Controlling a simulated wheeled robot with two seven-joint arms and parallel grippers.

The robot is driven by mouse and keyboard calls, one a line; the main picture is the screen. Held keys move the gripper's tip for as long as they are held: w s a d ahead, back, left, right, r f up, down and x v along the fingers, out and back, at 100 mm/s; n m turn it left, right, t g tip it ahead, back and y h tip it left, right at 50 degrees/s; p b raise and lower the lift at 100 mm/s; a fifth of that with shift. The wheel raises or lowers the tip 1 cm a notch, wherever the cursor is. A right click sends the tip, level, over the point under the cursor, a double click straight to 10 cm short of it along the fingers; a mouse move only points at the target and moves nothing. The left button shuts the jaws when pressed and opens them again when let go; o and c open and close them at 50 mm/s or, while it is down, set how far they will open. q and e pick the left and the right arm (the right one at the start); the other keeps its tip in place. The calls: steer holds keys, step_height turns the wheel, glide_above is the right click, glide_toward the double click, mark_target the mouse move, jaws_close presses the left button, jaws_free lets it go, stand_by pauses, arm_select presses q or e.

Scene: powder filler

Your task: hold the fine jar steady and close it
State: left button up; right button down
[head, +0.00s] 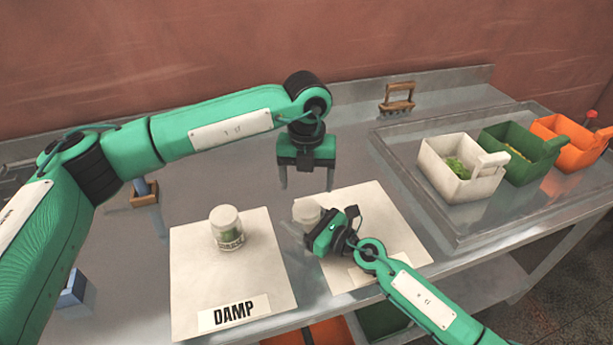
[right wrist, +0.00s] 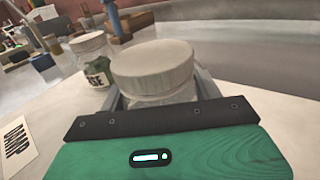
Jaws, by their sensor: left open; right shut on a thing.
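My right gripper (head: 310,228) is shut on a pale jar (head: 306,211), taken as the fine jar, at the left side of the right-hand white mat. In the right wrist view this jar's pale lid (right wrist: 152,68) sits on top, with clear wall below and a finger on each side; I cannot tell how tight the lid is. The jar's label is hidden. My left gripper (head: 307,182) is open and empty, pointing down, above and behind the held jar.
A lidded jar (head: 228,228), its label ending in "RSE", stands on the left mat (head: 190,275) marked DAMP. White (head: 440,175), green (head: 505,165) and orange (head: 560,160) scoop bins sit in a tray at right. A wooden-handled item (head: 397,100) lies at the back.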

mark_target(306, 208)
arm_select(q)
step_height(306, 208, down, 7)
steer(key=shift+f, duration=0.2)
stand_by(0.3)
steer(key=c, duration=1)
steer(key=m, duration=0.7)
steer(key=shift+m, duration=0.4)
steer(key=m, duration=0.7)
steer(key=o, duration=1.2)
steer(key=shift+c, duration=0.2)
